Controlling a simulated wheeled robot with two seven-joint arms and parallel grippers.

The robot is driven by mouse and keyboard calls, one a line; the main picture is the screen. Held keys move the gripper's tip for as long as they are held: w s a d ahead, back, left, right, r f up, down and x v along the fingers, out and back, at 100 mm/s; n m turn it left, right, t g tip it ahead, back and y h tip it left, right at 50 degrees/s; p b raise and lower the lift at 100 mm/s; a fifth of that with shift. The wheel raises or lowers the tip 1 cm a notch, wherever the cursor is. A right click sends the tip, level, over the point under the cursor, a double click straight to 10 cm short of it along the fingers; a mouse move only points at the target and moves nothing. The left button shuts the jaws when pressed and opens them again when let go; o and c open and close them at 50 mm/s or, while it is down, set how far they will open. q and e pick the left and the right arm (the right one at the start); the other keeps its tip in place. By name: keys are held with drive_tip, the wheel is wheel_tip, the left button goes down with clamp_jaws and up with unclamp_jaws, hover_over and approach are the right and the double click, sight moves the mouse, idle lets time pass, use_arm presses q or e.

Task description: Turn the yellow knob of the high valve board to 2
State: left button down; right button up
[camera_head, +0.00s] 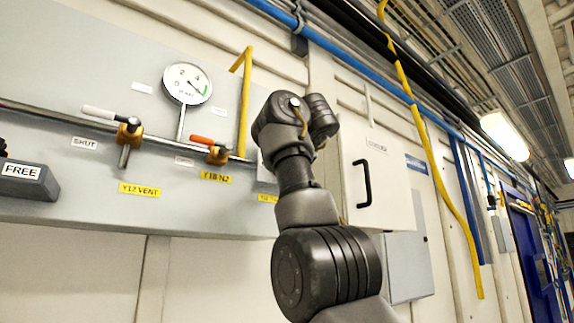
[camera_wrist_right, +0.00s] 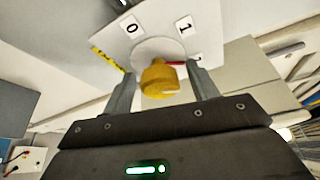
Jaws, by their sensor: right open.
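The yellow knob (camera_wrist_right: 160,80) sits on a round pale dial (camera_wrist_right: 150,50) on a white plate in the right wrist view. Cards reading 0 (camera_wrist_right: 131,27) and 1 (camera_wrist_right: 184,24) stand around the dial. Another card (camera_wrist_right: 197,57), partly behind a finger, cannot be read clearly. A red mark (camera_wrist_right: 174,62) shows right of the knob, toward that card. My right gripper (camera_wrist_right: 161,82) is open, one finger on each side of the knob; contact is not clear. In the head view my right arm hides the knob and gripper. My left gripper is not in view.
The valve board (camera_head: 60,60) carries a gauge (camera_head: 187,83), a white-handled valve (camera_head: 128,130) and an orange-handled valve (camera_head: 215,152) on a pipe. A grey FREE block (camera_head: 25,180) sits at left. A white cabinet (camera_head: 385,180) with a black handle stands right of my arm.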

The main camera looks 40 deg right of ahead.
drive_tip(key=shift+s+a, duration=0.15)
drive_tip(key=shift+s, duration=0.1)
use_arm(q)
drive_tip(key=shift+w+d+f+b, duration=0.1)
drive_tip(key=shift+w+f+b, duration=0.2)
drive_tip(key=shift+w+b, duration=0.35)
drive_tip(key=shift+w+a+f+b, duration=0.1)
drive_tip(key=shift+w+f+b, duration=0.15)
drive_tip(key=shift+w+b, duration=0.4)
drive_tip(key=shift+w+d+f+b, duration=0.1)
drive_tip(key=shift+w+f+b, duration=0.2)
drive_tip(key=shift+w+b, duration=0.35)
use_arm(e)
drive_tip(key=v, duration=1)
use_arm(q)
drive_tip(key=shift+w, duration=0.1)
use_arm(e)
drive_tip(key=shift+s+a, duration=0.1)
